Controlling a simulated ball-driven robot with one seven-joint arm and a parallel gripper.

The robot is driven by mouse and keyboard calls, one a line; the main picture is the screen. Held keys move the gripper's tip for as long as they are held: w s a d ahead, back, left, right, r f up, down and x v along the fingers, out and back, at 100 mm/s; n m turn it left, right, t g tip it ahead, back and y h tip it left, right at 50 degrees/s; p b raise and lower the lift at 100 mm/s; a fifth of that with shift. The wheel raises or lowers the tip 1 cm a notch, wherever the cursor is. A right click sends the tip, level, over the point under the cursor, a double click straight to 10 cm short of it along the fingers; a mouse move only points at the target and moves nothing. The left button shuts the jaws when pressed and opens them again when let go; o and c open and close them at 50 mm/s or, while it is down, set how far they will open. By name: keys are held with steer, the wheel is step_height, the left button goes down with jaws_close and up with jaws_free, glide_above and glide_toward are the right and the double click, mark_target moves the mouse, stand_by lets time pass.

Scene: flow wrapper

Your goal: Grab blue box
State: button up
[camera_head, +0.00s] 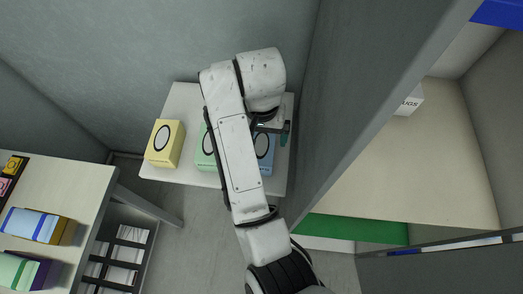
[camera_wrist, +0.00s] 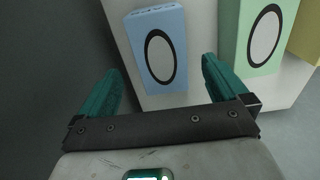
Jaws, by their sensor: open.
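The blue box (camera_wrist: 158,48) stands on a white shelf in the wrist view, with a black oval ring on its face. In the head view the blue box (camera_head: 265,152) is mostly hidden behind my arm, at the right of the shelf. My gripper (camera_wrist: 165,80) is open, with its teal fingers to the left and right of the blue box's lower part in the picture. I cannot tell how far the fingertips are from the box. In the head view my gripper (camera_head: 272,134) hangs over the box and is partly hidden by my arm.
A green box (camera_wrist: 263,38) stands right of the blue one in the wrist view. A yellow box (camera_head: 165,143) stands on the white shelf (camera_head: 188,97). A grey panel (camera_head: 340,100) rises close on the right. A table (camera_head: 70,190) with several boxes is at left.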

steer(key=shift+f+b, duration=0.85)
steer(key=shift+f, duration=0.35)
steer(key=shift+w+f+p, duration=0.2)
steer(key=shift+f+p, duration=0.1)
steer(key=shift+f, duration=1.55)
steer(key=c, duration=1)
steer(key=shift+r, duration=0.15)
